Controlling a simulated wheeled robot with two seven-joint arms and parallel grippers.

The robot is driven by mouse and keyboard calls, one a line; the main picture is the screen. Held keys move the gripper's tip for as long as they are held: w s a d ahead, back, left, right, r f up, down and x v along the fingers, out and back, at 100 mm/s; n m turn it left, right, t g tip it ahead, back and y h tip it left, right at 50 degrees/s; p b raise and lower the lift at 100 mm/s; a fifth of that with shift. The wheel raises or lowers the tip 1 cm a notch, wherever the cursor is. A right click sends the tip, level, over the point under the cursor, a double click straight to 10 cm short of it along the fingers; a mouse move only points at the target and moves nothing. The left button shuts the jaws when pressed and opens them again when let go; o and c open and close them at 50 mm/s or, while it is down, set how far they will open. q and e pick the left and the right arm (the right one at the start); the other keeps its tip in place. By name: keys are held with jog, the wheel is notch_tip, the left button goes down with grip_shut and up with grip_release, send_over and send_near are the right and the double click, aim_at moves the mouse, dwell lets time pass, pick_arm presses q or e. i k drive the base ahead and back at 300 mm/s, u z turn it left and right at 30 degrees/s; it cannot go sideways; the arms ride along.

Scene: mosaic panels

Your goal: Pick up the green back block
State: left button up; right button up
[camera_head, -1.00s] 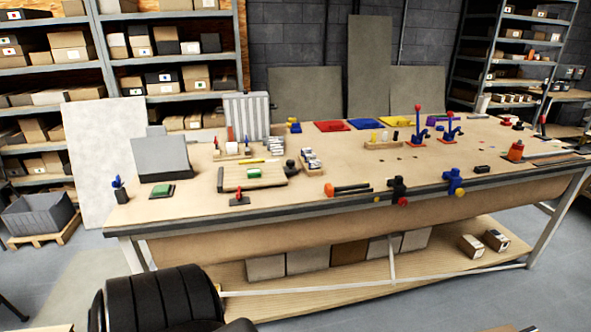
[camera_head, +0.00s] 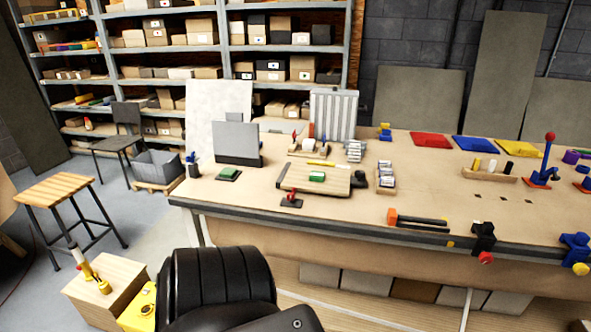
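Two green blocks show on the workbench (camera_head: 440,205) in the head view. One green block (camera_head: 317,176) lies on a wooden board (camera_head: 300,185). The other green block (camera_head: 229,173) lies on a small dark base near the bench's left end, in front of a grey laptop-like panel (camera_head: 237,143). The view does not show which one is the green back block. Neither of my grippers is in view.
A clamp tool with a red knob (camera_head: 291,200) stands near the bench's front edge. A penholder (camera_head: 193,166) stands at the left corner. A stool (camera_head: 60,190) and a wooden box (camera_head: 105,282) stand on the left floor.

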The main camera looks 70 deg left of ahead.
aim_at(315, 176)
jog(key=u, duration=0.6)
jog(key=i, duration=0.55)
jog(key=u, duration=0.6)
